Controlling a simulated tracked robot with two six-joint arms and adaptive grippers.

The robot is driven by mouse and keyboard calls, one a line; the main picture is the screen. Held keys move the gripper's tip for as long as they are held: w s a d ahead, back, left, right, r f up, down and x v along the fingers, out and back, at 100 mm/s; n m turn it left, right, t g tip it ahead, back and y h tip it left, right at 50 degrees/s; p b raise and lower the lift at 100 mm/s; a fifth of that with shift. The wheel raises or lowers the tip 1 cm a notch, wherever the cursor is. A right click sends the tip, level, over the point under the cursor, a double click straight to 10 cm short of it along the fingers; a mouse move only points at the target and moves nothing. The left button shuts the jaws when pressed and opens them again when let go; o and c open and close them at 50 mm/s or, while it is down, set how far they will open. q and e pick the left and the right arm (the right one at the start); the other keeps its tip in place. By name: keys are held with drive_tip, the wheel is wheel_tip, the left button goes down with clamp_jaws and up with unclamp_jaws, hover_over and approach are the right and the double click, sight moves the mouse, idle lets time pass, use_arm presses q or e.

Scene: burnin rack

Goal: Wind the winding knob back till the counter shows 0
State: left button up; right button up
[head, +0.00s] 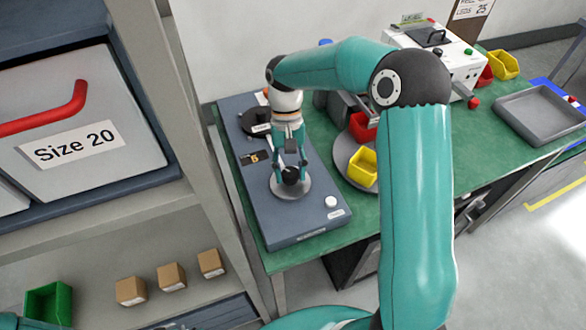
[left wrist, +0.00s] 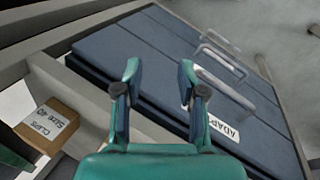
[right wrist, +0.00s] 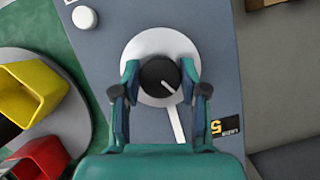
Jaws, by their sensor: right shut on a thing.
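The winding knob (head: 290,177) is black and sits on a pale round disc (head: 300,189) on a blue-grey box (head: 306,231). In the right wrist view the knob (right wrist: 159,76) shows a white pointer line aimed to the lower right. The counter (head: 254,158) is a small dark window; in the right wrist view the counter (right wrist: 224,124) shows an orange 5. My right gripper (head: 291,168) points down over the knob, its fingers shut on it from both sides. My left gripper (left wrist: 157,80) is open and empty, above blue-grey drawers with handles.
A white button (head: 331,202) is on the box's near end. A turntable holding yellow (head: 363,167) and red bins (head: 363,126) stands just right of the box. A shelf unit with cardboard boxes (head: 172,277) stands to the left.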

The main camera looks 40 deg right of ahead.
drive_tip(key=shift+w+d+r, duration=0.15)
drive_tip(key=o, duration=1.1)
drive_tip(key=shift+o, duration=0.2)
drive_tip(key=v, duration=1.1)
drive_tip(key=shift+r, duration=0.35)
